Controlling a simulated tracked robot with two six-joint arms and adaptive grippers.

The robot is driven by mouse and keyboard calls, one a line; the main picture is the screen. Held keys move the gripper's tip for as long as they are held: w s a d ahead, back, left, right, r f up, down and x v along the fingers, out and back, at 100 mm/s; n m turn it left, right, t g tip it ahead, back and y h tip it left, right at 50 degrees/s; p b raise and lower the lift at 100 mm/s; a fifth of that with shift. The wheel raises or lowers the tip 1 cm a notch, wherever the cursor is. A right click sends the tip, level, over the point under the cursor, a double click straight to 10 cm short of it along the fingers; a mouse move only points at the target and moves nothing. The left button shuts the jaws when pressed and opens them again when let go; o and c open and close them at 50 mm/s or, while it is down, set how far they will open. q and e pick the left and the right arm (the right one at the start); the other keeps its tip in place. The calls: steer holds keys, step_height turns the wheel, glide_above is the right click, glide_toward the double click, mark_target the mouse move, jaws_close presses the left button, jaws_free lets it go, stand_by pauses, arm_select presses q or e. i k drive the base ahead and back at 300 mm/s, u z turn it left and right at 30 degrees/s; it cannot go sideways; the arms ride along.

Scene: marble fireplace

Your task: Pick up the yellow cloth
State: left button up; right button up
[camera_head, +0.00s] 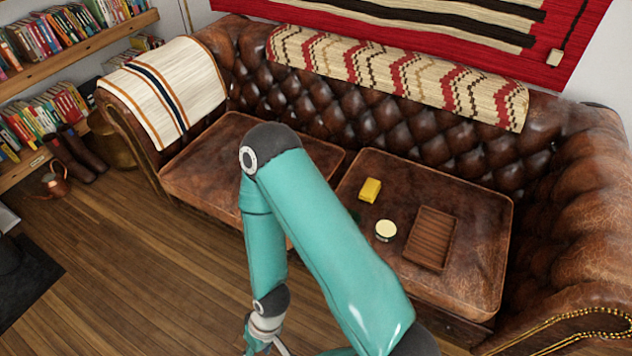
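A small folded yellow item (370,190), which appears to be the yellow cloth, lies on the right seat cushion (480,210) of a brown leather sofa. It looks block-like and is in clear view. My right arm, teal with dark joints, comes in from the bottom right. It bends at an elbow left of the cloth and runs down to the bottom edge. Its wrist is at that edge, and its gripper fingers are cut off below the frame. The arm does not cover the cloth. My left arm and gripper are not in view.
A small round tin (386,231) and a brown slatted wooden tray (431,238) sit near the cloth. The tufted sofa back (400,125) rises behind. My arm covers part of the left cushion (205,165). Wooden floor (140,270) is open at left; bookshelves (50,120) stand beyond.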

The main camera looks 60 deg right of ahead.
mark_target(369, 192)
steer(key=u, duration=0.6)
steer(key=i, duration=1.6)
steer(key=z, duration=3.25)
steer(key=i, duration=1.05)
